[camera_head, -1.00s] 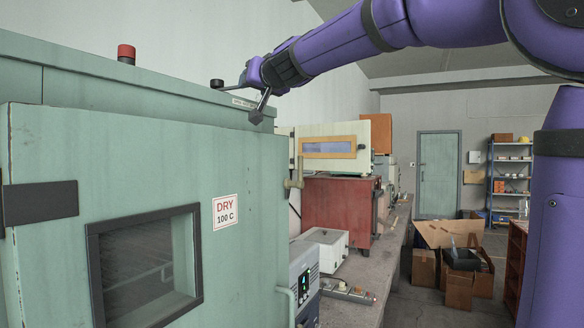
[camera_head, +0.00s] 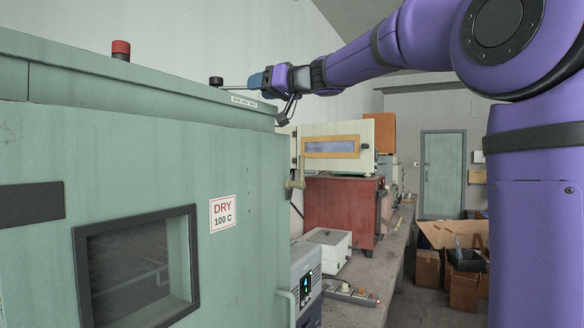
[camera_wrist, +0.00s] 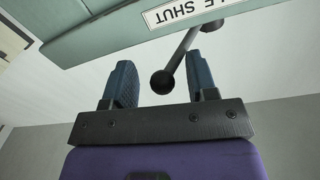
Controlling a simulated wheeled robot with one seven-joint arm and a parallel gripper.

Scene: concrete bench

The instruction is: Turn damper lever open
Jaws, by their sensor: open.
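The damper lever (camera_head: 234,86) is a thin grey rod on top of the green oven, running from a dark round part (camera_head: 216,81) at its left toward my gripper. In the wrist view the rod (camera_wrist: 181,54) ends in a dark ball knob (camera_wrist: 162,82), which lies between my spread fingers. My gripper (camera_head: 257,82) is at the rod's right end above the oven's front edge; it also shows in the wrist view (camera_wrist: 160,66). The fingers are open, with gaps beside the knob. A label ending "LE SHUT" (camera_wrist: 184,12) shows beside the lever. My gripper hides the knob in the head view.
The green oven (camera_head: 130,150) fills the left, with a red beacon (camera_head: 121,49) on top. A brass-coloured handle (camera_head: 296,178) sticks out at its right edge. A red cabinet (camera_head: 340,212) and other equipment stand on the bench behind.

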